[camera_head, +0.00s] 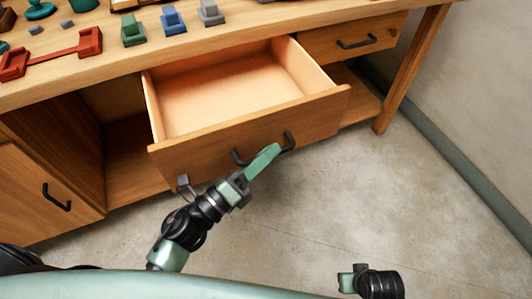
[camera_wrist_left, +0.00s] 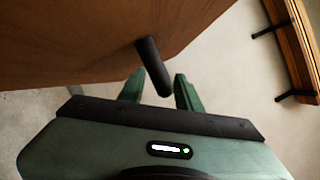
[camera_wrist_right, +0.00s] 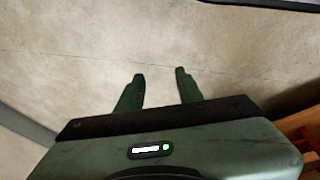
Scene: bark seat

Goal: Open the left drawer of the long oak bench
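The long oak bench (camera_head: 100,82) has two drawers in the head view. The left drawer (camera_head: 230,92) is pulled well out and looks empty inside. Its black handle (camera_head: 236,157) is on the front panel, partly hidden by my left gripper (camera_head: 267,157). In the left wrist view the handle (camera_wrist_left: 152,68) reaches between the two green fingers (camera_wrist_left: 160,90), with a gap beside it; the fingers are apart. My right gripper (camera_head: 352,280) is low over the floor, away from the bench. In the right wrist view its fingers (camera_wrist_right: 160,90) are apart and empty.
The right drawer (camera_head: 352,42) is shut. A cupboard door (camera_head: 40,200) with a black handle is at the left, beside an open bay. A red tool (camera_head: 55,54) and several small blocks lie on the bench top. The floor (camera_head: 410,200) before the bench is clear.

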